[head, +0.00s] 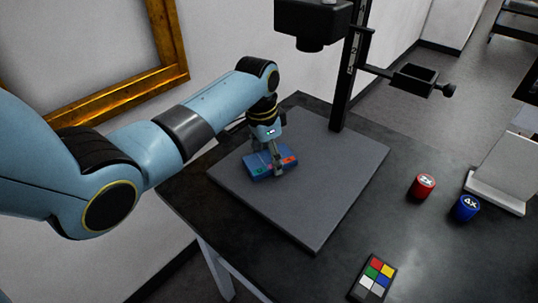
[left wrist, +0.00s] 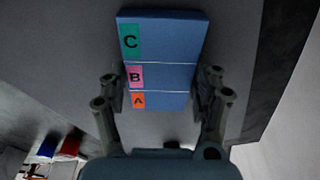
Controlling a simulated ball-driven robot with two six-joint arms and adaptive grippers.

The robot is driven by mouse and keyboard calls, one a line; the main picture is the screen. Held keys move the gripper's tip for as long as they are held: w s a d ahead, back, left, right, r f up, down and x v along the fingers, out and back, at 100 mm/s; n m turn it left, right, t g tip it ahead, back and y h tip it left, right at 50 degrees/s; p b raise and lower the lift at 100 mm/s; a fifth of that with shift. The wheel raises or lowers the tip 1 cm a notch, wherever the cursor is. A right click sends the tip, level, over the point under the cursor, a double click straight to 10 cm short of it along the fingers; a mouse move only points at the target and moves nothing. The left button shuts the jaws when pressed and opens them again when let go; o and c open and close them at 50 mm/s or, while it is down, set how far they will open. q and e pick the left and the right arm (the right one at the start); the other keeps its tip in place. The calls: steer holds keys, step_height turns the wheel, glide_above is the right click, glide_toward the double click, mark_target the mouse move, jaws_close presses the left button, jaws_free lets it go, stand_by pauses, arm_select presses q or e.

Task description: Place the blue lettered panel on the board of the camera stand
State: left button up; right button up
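The blue lettered panel (head: 262,168) is over the grey board (head: 312,215) of the camera stand, towards its left side. Whether it rests on the board or hangs just above it, I cannot tell. My left gripper (head: 277,165) points down at the panel. In the left wrist view the panel (left wrist: 170,45) shows green C, pink B and orange A tabs. There the left gripper's fingers (left wrist: 160,85) lie close against its two sides, near the B and A rows, and look shut on it. My right gripper is not in view.
The camera stand's column (head: 348,75) rises at the board's back edge, with a camera (head: 312,22) overhead and a side bracket (head: 415,80). A red 2X cylinder (head: 422,187), a blue 4X cylinder (head: 465,208) and a colour chart (head: 374,278) stand right of the board, which is otherwise clear.

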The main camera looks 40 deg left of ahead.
mark_target(263, 161)
arm_select(q)
steer(key=o, duration=0.4)
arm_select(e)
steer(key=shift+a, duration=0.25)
arm_select(q)
steer(key=shift+r, duration=0.1)
steer(key=shift+r, duration=0.25)
steer(key=r, duration=0.7)
steer(key=s+r, duration=0.1)
steer(key=r, duration=0.3)
steer(key=shift+s+a+r, duration=0.1)
steer(key=shift+a+r, duration=0.2)
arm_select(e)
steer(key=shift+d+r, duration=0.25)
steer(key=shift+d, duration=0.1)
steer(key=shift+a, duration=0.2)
arm_select(q)
steer(key=shift+s, duration=0.15)
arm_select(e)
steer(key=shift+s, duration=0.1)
